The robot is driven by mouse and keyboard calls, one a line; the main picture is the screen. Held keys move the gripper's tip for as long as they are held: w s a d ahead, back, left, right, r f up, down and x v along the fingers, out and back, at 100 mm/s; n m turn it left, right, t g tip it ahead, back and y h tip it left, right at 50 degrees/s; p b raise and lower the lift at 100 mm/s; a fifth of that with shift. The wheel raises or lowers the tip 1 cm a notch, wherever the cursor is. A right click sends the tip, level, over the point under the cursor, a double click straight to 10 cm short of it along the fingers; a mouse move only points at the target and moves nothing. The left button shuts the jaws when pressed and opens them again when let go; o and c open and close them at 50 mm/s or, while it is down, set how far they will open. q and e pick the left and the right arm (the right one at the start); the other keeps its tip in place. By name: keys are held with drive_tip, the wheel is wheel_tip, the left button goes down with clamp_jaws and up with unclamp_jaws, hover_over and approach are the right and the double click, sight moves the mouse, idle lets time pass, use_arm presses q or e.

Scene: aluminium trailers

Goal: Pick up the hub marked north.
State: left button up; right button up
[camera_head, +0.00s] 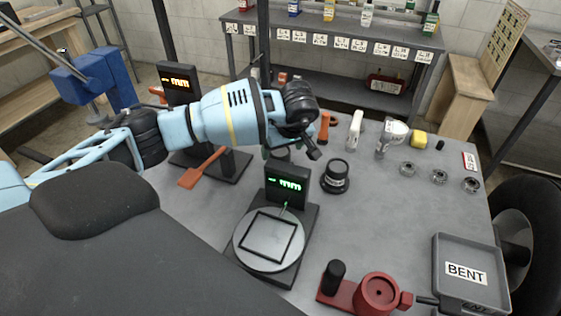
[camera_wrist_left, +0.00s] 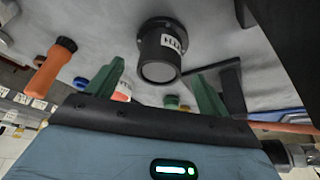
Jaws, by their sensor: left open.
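A black stepped, round hub (camera_head: 335,177) with a white label stands upright on the grey bench, right of the green-lit display. It also shows in the left wrist view (camera_wrist_left: 160,50), beyond and between the fingers. Its label is only partly visible, and I cannot read the whole word. My left gripper (camera_head: 289,153) is left of the hub and apart from it, partly hidden by its own wrist. In the left wrist view its green fingers (camera_wrist_left: 157,88) are spread, with nothing between them. My right gripper is not in view.
A dark display stand with a round plate (camera_head: 270,241) is in front of the hub. A red fixture (camera_head: 377,291) and a grey tray marked BENT (camera_head: 450,248) are at the front right. An orange-handled tool (camera_head: 324,127) and several metal rings (camera_head: 439,177) lie behind and right.

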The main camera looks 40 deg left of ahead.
sight(280, 150)
use_arm(q)
drive_tip(key=shift+w+a+x, duration=0.1)
drive_tip(key=shift+x, duration=1.25)
drive_tip(key=shift+w+a+x, duration=0.1)
drive_tip(key=shift+a+x, duration=0.05)
drive_tip(key=shift+x, duration=1.15)
drive_tip(key=shift+r, duration=0.15)
drive_tip(key=shift+r, duration=0.1)
drive_tip(key=c, duration=1.6)
drive_tip(key=shift+w+r, duration=0.1)
wheel_tip(280, 150, up, 10)
drive_tip(key=shift+f, duration=0.1)
